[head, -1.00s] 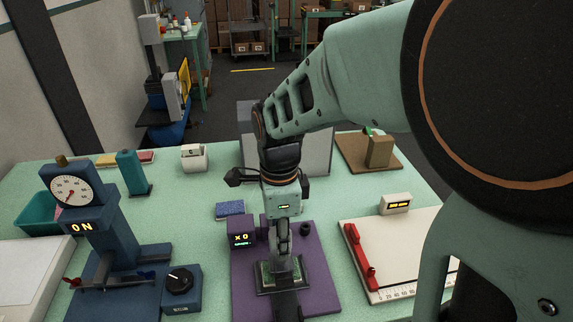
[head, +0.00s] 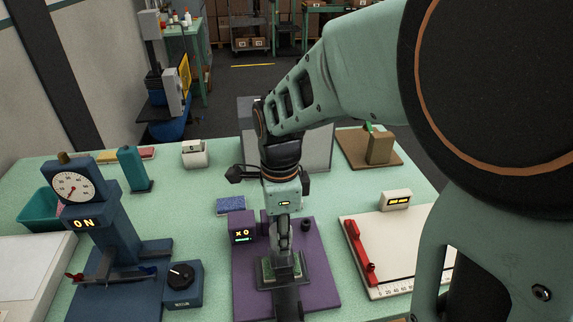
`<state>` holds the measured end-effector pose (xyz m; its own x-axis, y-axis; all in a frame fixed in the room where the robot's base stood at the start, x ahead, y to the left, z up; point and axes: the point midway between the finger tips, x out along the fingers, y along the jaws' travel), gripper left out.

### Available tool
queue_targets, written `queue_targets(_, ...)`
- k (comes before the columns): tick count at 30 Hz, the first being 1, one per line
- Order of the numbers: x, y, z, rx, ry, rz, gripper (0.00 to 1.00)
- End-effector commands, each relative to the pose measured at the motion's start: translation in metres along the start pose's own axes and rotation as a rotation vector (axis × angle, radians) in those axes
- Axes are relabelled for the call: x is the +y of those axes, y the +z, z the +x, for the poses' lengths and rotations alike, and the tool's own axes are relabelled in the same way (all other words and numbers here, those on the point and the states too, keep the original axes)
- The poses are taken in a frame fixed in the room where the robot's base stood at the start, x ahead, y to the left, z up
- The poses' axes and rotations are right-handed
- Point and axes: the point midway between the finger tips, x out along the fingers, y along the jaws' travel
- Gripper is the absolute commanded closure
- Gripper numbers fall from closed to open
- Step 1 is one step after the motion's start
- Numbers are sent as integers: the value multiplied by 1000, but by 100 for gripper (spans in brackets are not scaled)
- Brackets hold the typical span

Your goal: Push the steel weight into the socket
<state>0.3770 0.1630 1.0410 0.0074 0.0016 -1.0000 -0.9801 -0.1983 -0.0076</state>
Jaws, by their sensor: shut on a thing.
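My gripper (head: 283,244) points down over the purple board (head: 322,291), with its fingers closed. A small grey piece, which I take for the steel weight, is between the fingertips, but the fingers and wrist hide most of it. Right below the fingertips is a dark square fixture with a greenish pad (head: 268,268), standing on the purple board. I cannot tell whether the held piece touches it. A socket cannot be made out for certain. A short dark round part (head: 306,226) stands on the board to the right of the gripper.
A purple display box (head: 242,227) stands close left of the gripper. Farther left are a blue press with a dial (head: 74,187) and a black knob box (head: 182,283). A white board with a red bar (head: 360,252) lies to the right. A blue pad (head: 231,206) lies behind.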

Motion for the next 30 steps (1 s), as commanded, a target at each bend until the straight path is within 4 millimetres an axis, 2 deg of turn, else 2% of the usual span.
queue_targets(30,-1,0,15,-1,-2,0,95)
